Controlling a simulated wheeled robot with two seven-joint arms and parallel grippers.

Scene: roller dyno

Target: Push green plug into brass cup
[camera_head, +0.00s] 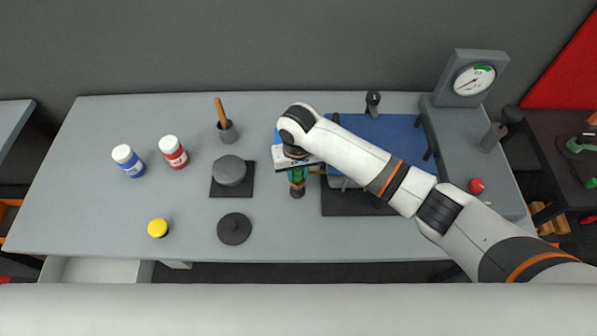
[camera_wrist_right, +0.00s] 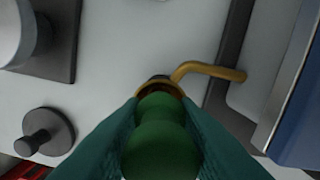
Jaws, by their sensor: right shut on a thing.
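The green plug (camera_wrist_right: 160,140) is rounded and sits between the two teal fingers of my right gripper (camera_wrist_right: 162,135), which is shut on it. The brass cup (camera_wrist_right: 160,86) shows only as a rim just beyond the plug's far end; the plug hides most of it. They overlap in this view, and I cannot tell how far the plug is inside the cup. A bent brass pipe (camera_wrist_right: 210,70) runs from the cup to the right. In the head view my right gripper (camera_head: 297,182) points down beside the blue machine, largely covering plug and cup. My left gripper is not in view.
The blue machine (camera_head: 385,130) on a dark base stands right of the gripper. A grey round block (camera_head: 229,171), a black knobbed disc (camera_head: 234,229), a yellow-topped item (camera_head: 158,228) and two bottles (camera_head: 172,151) stand left. The bench's front left is mostly clear.

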